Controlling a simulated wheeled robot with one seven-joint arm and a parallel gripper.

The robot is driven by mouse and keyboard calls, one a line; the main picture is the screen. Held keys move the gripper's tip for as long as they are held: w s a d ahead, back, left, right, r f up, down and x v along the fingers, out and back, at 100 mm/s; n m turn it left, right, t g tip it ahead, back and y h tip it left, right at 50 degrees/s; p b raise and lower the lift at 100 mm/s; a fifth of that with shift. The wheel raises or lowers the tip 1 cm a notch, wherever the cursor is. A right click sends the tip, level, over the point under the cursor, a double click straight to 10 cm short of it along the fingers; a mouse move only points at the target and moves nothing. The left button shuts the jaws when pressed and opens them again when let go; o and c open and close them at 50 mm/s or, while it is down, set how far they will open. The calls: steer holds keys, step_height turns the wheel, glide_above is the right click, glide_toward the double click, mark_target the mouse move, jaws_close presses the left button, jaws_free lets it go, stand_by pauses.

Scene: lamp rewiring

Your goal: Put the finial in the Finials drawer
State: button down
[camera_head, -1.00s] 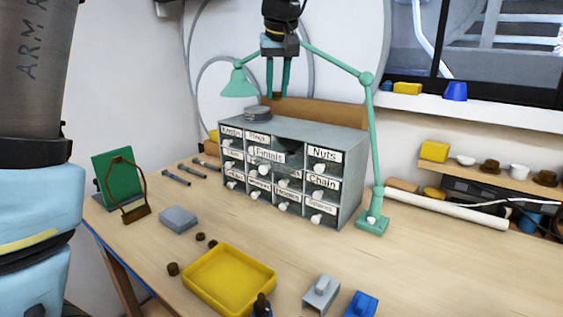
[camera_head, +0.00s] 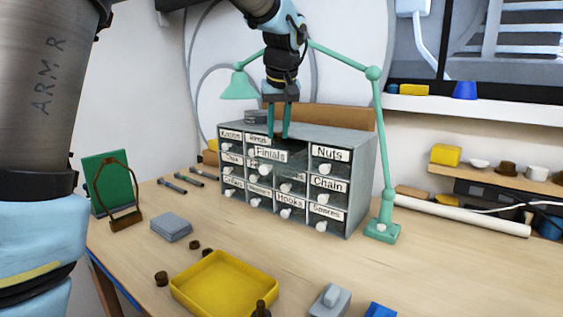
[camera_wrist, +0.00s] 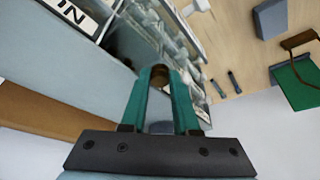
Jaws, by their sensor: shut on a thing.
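My gripper (camera_head: 279,135) points down at the top row of the grey drawer cabinet (camera_head: 358,165), with its green fingertips just behind the Finials label. The Finials drawer (camera_head: 270,155) stands pulled out from the cabinet, and its front sticks forward of its neighbours. In the wrist view, my gripper (camera_wrist: 160,85) is shut on a small brown, rounded finial (camera_wrist: 160,73) between the fingertips.
The Nuts drawer (camera_head: 329,153) is to the right of Finials. A green lamp (camera_head: 382,229) stands beside the cabinet, its arm reaching behind my gripper. A yellow tray (camera_head: 222,283), a grey block (camera_head: 171,228) and small brown knobs (camera_head: 161,278) lie on the bench.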

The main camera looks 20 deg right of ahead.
steer(key=shift+f+p, duration=0.6)
steer(key=shift+f, duration=2.8)
steer(key=shift+f, duration=0.2)
steer(key=c, duration=0.9)
jaws_free()
steer(key=shift+r, duration=0.1)
